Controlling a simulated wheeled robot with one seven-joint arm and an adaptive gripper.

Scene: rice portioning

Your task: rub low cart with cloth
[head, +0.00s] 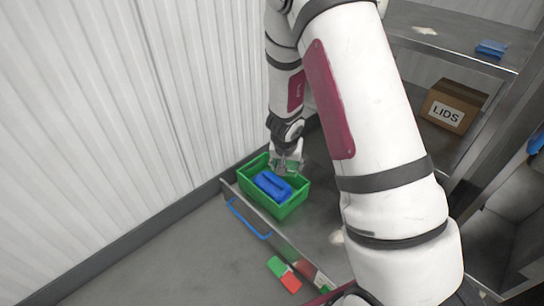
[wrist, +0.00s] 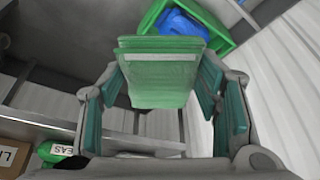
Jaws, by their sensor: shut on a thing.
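My gripper (head: 287,168) is low over the grey low cart (head: 318,215), at the far side of a green bin. In the wrist view, my gripper (wrist: 165,110) has its teal-padded fingers around a folded green cloth (wrist: 158,85) with a pale band. In the head view this cloth is mostly hidden by the gripper and bin. A pale patch (head: 337,237) lies on the cart top, partly behind my arm. The cart has a blue handle (head: 245,220) along its left side.
The green bin (head: 293,205) on the cart holds folded blue cloth (head: 271,186). A metal rack with a LIDS box (head: 453,106) stands at right. A blue folded item (head: 491,49) and pale patch (head: 425,31) are on its upper shelf. A white corrugated wall closes the left.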

